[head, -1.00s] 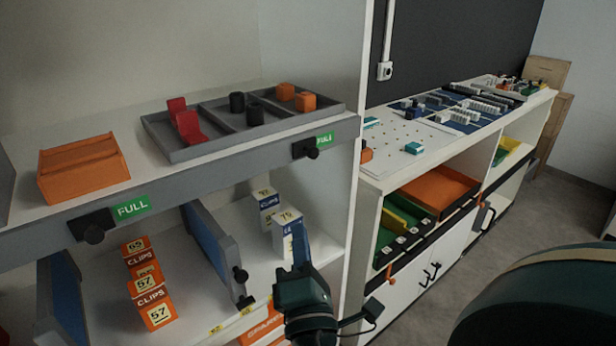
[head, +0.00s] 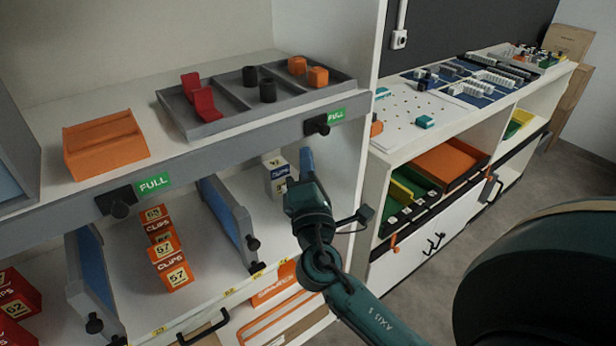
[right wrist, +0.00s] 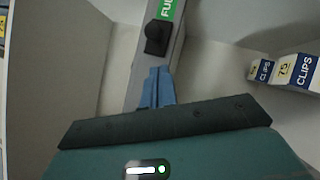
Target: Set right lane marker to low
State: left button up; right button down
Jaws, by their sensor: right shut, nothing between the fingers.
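The right lane marker is a black knob (head: 317,125) on the grey front edge of the upper shelf. The green label (head: 337,116) beside it reads FULL. My right gripper (head: 307,160) has its blue fingers together and empty, just below that knob. In the right wrist view the fingers (right wrist: 157,88) point at the shelf edge, and the knob (right wrist: 156,38) shows just beyond their tips. I cannot tell whether they touch. The left lane marker (head: 118,202) is a similar knob beside another FULL label (head: 154,183). My left gripper is not in view.
A grey divided tray (head: 200,128) with red, black and orange pieces and an orange box (head: 105,147) stand on the upper shelf. Below are blue-grey dividers (head: 228,220), orange clip boxes (head: 172,262) and white-blue clip boxes (right wrist: 297,72). A white side panel stands right of the marker.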

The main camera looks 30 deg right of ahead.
aim_at(317, 128)
pick_arm(q)
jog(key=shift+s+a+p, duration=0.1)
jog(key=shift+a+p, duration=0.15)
jog(key=shift+p, duration=0.2)
pick_arm(e)
jog(key=d, duration=0.1)
jog(key=d+r, duration=0.1)
jog(key=d, duration=0.1)
jog(key=shift+w+r, duration=0.25)
jog(key=shift+w, duration=0.05)
pick_arm(q)
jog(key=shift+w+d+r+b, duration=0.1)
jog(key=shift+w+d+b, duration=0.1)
jog(key=shift+b, duration=0.4)
pick_arm(e)
jog(key=d, duration=0.6)
jog(key=shift+w, duration=0.2)
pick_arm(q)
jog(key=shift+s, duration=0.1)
pick_arm(e)
jog(key=shift+f, duration=0.1)
